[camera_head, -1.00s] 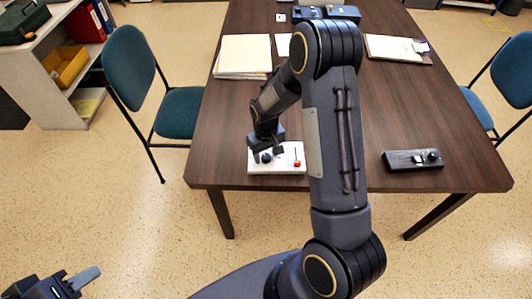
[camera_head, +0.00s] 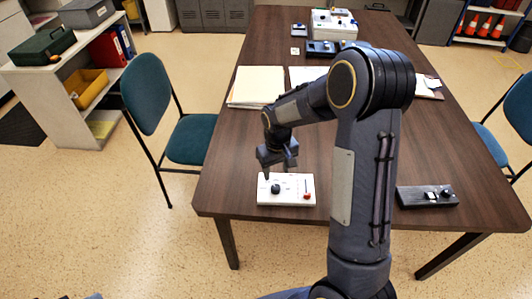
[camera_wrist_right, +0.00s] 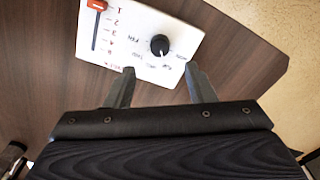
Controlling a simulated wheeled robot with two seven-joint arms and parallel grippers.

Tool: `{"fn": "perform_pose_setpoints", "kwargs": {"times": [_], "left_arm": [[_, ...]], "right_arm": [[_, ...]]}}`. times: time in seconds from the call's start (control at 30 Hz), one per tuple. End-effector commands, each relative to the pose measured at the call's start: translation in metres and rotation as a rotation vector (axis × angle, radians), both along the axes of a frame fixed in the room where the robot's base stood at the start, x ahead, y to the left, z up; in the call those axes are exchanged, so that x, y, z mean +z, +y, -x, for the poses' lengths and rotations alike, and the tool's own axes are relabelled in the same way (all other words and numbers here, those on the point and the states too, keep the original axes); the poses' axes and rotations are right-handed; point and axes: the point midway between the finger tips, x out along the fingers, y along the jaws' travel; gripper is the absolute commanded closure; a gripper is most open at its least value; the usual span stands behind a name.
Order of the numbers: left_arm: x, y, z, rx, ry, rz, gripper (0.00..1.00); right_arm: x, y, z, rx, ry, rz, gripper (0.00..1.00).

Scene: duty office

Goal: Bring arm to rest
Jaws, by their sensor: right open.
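A white control panel (camera_head: 287,198) with a black knob (camera_head: 275,189) and a red-handled slider (camera_head: 306,196) lies near the table's front edge. My right gripper (camera_head: 279,172) hovers just above its back left part, seemingly apart from it. In the right wrist view the gripper (camera_wrist_right: 160,84) is open with nothing between its fingers. The panel (camera_wrist_right: 135,48), knob (camera_wrist_right: 159,45) and red slider handle (camera_wrist_right: 97,5) lie beyond the fingertips there. Only a sliver of my left gripper (camera_head: 94,296) shows at the bottom left edge.
The dark wooden table (camera_head: 230,150) also bears a black device (camera_head: 427,196) at the right, a paper stack (camera_head: 256,86) and blue-black equipment (camera_head: 322,48) farther back. Teal chairs stand at the left (camera_head: 190,139) and right (camera_head: 518,100). A shelf (camera_head: 50,110) stands at the left.

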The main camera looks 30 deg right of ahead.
Motion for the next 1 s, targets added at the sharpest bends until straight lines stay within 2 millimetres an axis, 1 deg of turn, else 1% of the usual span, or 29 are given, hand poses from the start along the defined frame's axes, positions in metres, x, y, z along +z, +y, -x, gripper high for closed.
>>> {"fn": "perform_pose_setpoints", "kwargs": {"times": [0.17, 0.23, 0.27, 0.37, 0.47, 0.5, 0.57, 0.6, 0.67, 0.7, 0.83, 0.9, 1.0], "left_arm": [[0.000, 0.000, 0.000, 0.000, 0.000, 0.000, 0.64], [0.000, 0.000, 0.000, 0.000, 0.000, 0.000, 0.64], [0.000, 0.000, 0.000, 0.000, 0.000, 0.000, 0.64], [0.000, 0.000, 0.000, 0.000, 0.000, 0.000, 0.64], [0.000, 0.000, 0.000, 0.000, 0.000, 0.000, 0.64], [0.000, 0.000, 0.000, 0.000, 0.000, 0.000, 0.64], [0.000, 0.000, 0.000, 0.000, 0.000, 0.000, 0.64], [0.000, 0.000, 0.000, 0.000, 0.000, 0.000, 0.64], [0.000, 0.000, 0.000, 0.000, 0.000, 0.000, 0.64], [0.000, 0.000, 0.000, 0.000, 0.000, 0.000, 0.64], [0.000, 0.000, 0.000, 0.000, 0.000, 0.000, 0.64], [0.000, 0.000, 0.000, 0.000, 0.000, 0.000, 0.64], [0.000, 0.000, 0.000, 0.000, 0.000, 0.000, 0.64]], "right_arm": [[0.000, 0.000, 0.000, -0.001, -0.001, -0.001, 0.51], [0.006, 0.000, 0.002, -0.006, -0.009, -0.009, 0.51], [0.010, 0.000, 0.004, -0.011, -0.014, -0.016, 0.51], [0.036, 0.003, 0.018, -0.036, -0.054, -0.058, 0.51], [0.073, 0.010, 0.044, -0.066, -0.115, -0.126, 0.51], [0.088, 0.013, 0.057, -0.078, -0.142, -0.154, 0.51], [0.108, 0.020, 0.078, -0.091, -0.183, -0.194, 0.51], [0.119, 0.024, 0.092, -0.097, -0.210, -0.218, 0.51], [0.135, 0.031, 0.114, -0.104, -0.252, -0.252, 0.51], [0.143, 0.037, 0.129, -0.107, -0.280, -0.272, 0.51], [0.160, 0.053, 0.174, -0.114, -0.367, -0.320, 0.51], [0.163, 0.061, 0.193, -0.115, -0.404, -0.337, 0.51], [0.163, 0.070, 0.213, -0.115, -0.443, -0.351, 0.51]]}}
